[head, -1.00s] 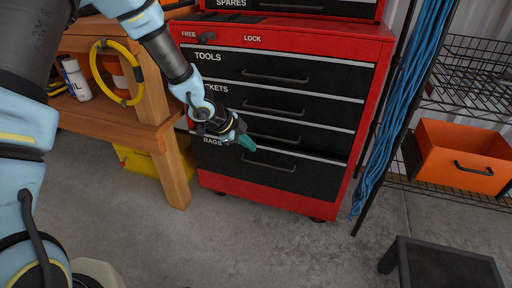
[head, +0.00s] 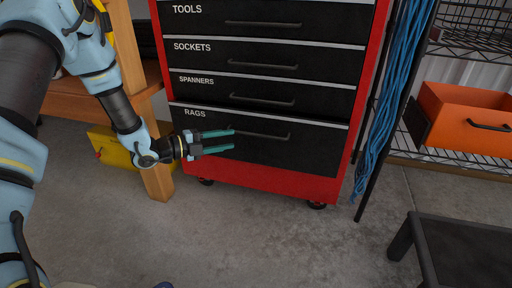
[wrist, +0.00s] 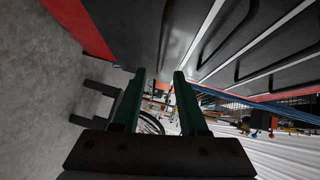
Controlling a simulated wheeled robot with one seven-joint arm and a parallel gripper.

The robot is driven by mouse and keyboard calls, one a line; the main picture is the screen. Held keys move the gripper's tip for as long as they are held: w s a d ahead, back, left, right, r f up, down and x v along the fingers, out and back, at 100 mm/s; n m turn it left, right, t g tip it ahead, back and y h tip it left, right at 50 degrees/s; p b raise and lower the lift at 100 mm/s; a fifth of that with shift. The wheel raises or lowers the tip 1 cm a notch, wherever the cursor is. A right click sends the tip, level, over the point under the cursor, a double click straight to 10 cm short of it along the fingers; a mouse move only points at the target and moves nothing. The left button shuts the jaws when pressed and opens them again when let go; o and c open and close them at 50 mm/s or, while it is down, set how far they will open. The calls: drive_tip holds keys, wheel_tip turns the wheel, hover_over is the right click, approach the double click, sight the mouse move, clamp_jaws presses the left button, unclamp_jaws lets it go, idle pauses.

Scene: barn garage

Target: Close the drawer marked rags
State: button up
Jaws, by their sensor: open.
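The rags drawer (head: 270,153) is the black bottom drawer of a red tool cabinet in the head view, with its label at the upper left and a dark bar handle (head: 265,136). Its top edge seems to stand slightly forward of the drawers above; how far is hard to tell. My gripper (head: 233,140) is open and empty, its green fingers pointing right across the drawer's left part. The fingertips overlap the handle's left end in the picture; I cannot tell whether they touch. In the wrist view, the open fingers (wrist: 158,80) show beside the dark drawer fronts.
The spanners drawer (head: 262,93) and those above look shut. A wooden bench leg (head: 157,182) and a yellow container (head: 112,148) stand left. Blue cables (head: 385,110) hang right of the cabinet. A dark stool (head: 455,240) stands front right. The concrete floor before the cabinet is clear.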

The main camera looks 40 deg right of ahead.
sight(254, 135)
drive_tip(key=b+x, duration=0.2)
drive_tip(key=x, duration=0.8)
drive_tip(key=shift+d, duration=0.3)
clamp_jaws()
idle(1.0)
